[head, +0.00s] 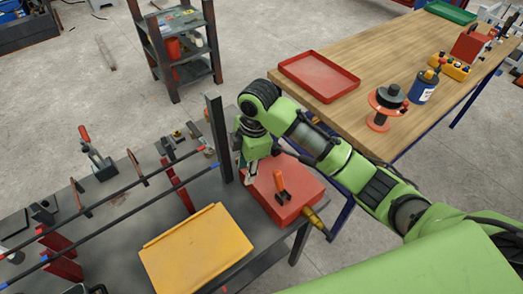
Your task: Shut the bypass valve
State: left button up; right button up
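A red box-shaped unit (303,204) sits at the right end of the grey bench. A small lever with an orange handle (280,182) stands up from its top and looks like the bypass valve. A brass-yellow fitting (315,219) sticks out of the box's lower right side. My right gripper (249,175) points down at the box's left back edge, left of the orange handle and apart from it. Its fingers are small and partly hidden by the wrist, so their opening is unclear. My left gripper is out of view.
A dark upright post (218,138) stands close left of my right gripper. A yellow folder-like panel (195,250) lies left of the red box. Long bars (110,203) run above the bench on red supports. A wooden table (400,60) with a red tray (319,76) stands behind my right arm.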

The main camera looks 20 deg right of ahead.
jog(key=w+d+r+n+h, duration=0.1)
jog(key=w+d+r+n, duration=0.15)
jog(key=w+r, duration=0.2)
jog(key=w+d+r+n, duration=0.1)
jog(key=w+d+r, duration=0.25)
jog(key=r, duration=0.25)
jog(key=shift+m+g, duration=0.25)
jog(key=shift+g, duration=0.05)
jog(key=f+p, duration=0.1)
jog(key=f, duration=0.3)
jog(key=f+p, duration=0.1)
jog(key=f, duration=0.3)
jog(key=s+f+p, duration=0.1)
jog(key=f, duration=0.3)
jog(key=shift+d, duration=0.25)
jog(key=shift+f, duration=0.75)
grip_shut()
